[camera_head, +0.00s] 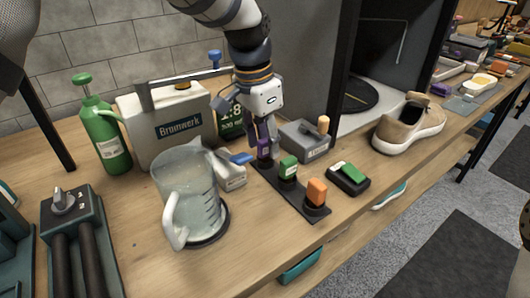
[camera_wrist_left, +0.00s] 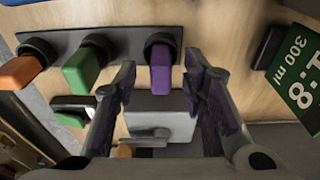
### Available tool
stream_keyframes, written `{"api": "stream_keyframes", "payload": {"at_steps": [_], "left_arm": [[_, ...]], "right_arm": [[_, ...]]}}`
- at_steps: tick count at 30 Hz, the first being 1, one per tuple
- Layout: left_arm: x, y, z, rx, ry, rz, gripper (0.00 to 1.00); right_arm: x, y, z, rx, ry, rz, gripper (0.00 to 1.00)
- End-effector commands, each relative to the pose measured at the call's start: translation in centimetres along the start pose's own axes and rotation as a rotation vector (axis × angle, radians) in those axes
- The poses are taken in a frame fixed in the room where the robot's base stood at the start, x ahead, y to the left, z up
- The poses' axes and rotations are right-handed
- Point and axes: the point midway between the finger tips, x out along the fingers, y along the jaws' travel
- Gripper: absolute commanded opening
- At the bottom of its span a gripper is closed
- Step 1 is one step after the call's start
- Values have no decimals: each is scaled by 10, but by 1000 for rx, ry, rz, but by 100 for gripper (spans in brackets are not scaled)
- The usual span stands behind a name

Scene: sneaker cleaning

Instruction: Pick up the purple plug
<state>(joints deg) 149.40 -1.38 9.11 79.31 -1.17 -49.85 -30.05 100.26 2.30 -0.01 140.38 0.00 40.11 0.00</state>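The purple plug (camera_head: 264,151) stands in a round socket at the far end of a dark strip (camera_head: 299,198) on the wooden bench. In the wrist view the purple plug (camera_wrist_left: 160,72) shows between the fingertips of my left gripper (camera_wrist_left: 158,66), with a gap on each side. In the head view my left gripper (camera_head: 263,132) points down over the plug, its fingers spread. I cannot tell how far the fingers reach down around it. A green plug (camera_head: 288,167) and an orange plug (camera_head: 316,192) stand in the same strip. My right gripper is not seen.
A water-filled jug (camera_head: 187,190) stands left of the strip. A grey box (camera_head: 303,140) sits behind the plugs. A green-topped block (camera_head: 348,177) lies to the right, and a tan sneaker (camera_head: 409,123) stands farther right. A green spray bottle (camera_head: 101,132) stands at back left.

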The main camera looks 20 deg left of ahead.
Motion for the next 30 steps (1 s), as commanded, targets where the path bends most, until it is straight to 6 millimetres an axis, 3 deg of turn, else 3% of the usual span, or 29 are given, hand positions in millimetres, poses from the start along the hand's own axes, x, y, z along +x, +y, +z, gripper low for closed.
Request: {"api": "stream_keyframes", "payload": {"at_steps": [2,8,13,24,29,30], "left_arm": [[9,0,1,0,-3,2,38],[9,0,0,0,-1,1,38],[9,0,0,0,-1,1,0],[6,0,0,0,0,0,0],[-26,-1,-6,0,4,-3,0],[-39,10,-6,4,4,-4,0]], "right_arm": [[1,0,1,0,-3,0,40],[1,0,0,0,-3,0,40],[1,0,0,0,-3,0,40],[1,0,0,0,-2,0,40],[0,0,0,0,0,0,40],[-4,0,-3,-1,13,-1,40]]}}
